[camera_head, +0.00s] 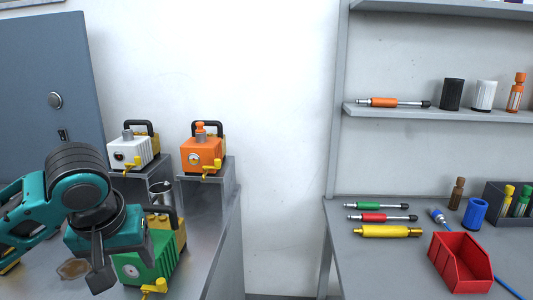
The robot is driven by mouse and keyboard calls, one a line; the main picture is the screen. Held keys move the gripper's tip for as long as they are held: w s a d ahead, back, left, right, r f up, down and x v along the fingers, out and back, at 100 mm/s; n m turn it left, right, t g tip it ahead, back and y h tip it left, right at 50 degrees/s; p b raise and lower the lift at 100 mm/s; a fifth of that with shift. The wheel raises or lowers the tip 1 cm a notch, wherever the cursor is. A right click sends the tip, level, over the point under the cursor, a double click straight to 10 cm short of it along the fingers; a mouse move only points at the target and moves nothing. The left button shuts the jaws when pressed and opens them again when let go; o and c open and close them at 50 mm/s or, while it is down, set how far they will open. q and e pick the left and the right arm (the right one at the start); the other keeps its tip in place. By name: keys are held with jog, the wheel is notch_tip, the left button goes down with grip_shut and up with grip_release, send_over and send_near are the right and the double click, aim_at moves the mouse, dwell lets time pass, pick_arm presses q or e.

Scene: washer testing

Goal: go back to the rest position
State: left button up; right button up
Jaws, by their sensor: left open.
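My left gripper (97,262) hangs at the lower left on its teal and dark grey arm, in front of the metal bench. Its fingers point down and nothing shows between them; it is open. A green pump-like unit (150,255) with a yellow tap stands just right of the gripper, partly hidden by it. I cannot tell whether they touch. My right gripper is not in view.
A white unit (133,150) and an orange unit (202,154) stand on raised metal steps behind. On the right, a grey table (375,265) holds a red bin (460,262) and several tools. A shelf (430,114) hangs above. A gap separates bench and table.

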pick_arm(q)
jog(key=s+d+f+m+h, duration=0.2)
jog(key=s+d+f, duration=0.2)
jog(key=f, duration=0.3)
jog(key=s+d+f+m+h, duration=0.1)
jog(key=s+d+f+m, duration=0.3)
jog(key=f, duration=0.3)
jog(key=s+a+f+n+y, duration=0.1)
jog(key=s+a+f, duration=0.25)
jog(key=s, duration=0.25)
jog(key=s+a+f+y, duration=0.1)
jog(key=s+a+f, duration=0.1)
jog(key=s+f, duration=0.35)
jog(key=w+d+f+t+h, duration=0.2)
jog(key=w+f+t, duration=0.3)
jog(key=f+t, duration=0.1)
jog(key=shift+w+d+f+t, duration=0.15)
jog(key=shift+w+f+t, duration=0.25)
jog(key=shift+f, duration=0.5)
